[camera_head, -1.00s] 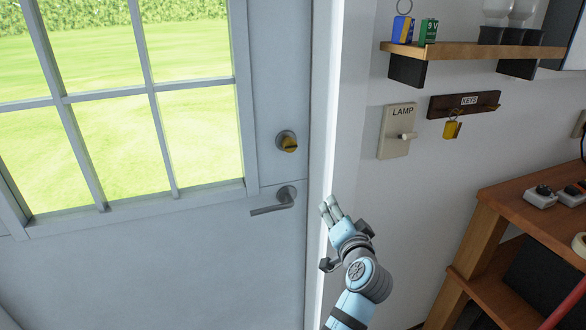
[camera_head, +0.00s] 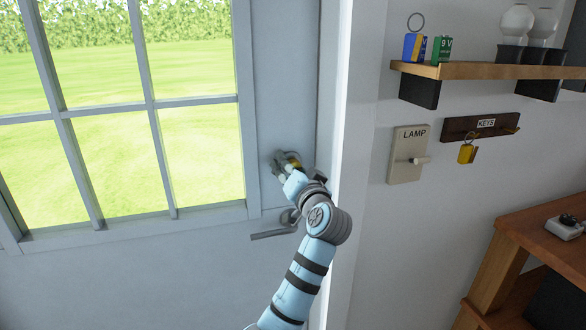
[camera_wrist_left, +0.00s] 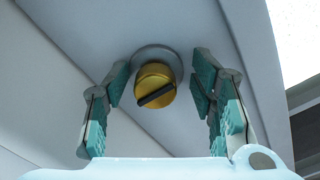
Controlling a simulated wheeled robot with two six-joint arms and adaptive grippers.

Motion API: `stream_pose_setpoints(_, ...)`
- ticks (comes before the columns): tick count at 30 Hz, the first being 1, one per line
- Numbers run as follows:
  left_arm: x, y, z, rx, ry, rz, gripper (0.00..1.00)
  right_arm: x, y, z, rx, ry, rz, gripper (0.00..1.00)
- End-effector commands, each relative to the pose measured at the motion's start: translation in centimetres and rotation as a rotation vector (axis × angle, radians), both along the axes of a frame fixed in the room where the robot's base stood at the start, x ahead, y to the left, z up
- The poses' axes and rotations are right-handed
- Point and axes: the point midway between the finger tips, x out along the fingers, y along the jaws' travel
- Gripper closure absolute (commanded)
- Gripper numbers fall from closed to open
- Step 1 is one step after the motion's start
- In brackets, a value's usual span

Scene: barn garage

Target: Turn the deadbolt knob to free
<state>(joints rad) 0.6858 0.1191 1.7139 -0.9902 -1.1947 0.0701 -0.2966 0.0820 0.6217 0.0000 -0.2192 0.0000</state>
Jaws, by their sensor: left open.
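The deadbolt knob (camera_head: 294,159) is on the grey door above the lever handle, partly hidden by my left gripper in the head view. In the left wrist view the knob (camera_wrist_left: 152,80) is a round brass piece on a grey rosette. A dark bar crosses its face, tilted up to the right. My left gripper (camera_head: 284,165) is at the knob. In the wrist view its teal-padded fingers (camera_wrist_left: 162,78) are open on either side of the knob, with visible gaps on both sides. My right gripper is not in view.
The lever handle (camera_head: 270,235) lies just below my left gripper. The door frame (camera_head: 350,130) stands close to the right. Farther right are a LAMP switch plate (camera_head: 408,154), a KEYS rack (camera_head: 480,128), a shelf (camera_head: 470,68) and a wooden bench (camera_head: 540,235).

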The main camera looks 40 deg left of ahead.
Motion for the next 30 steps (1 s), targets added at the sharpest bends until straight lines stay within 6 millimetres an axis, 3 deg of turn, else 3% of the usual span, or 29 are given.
stream_pose_setpoints(6,0.5,-0.6,0.0,0.0,0.0,-0.011,0.51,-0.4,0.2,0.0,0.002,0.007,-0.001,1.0)
stream_pose_setpoints(15,0.5,-0.6,0.0,0.0,0.001,-0.012,0.97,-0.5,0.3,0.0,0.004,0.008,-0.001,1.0)
stream_pose_setpoints(30,0.4,-0.4,-0.3,-0.07,-0.099,-0.008,0.97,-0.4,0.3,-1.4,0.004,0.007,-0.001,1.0)
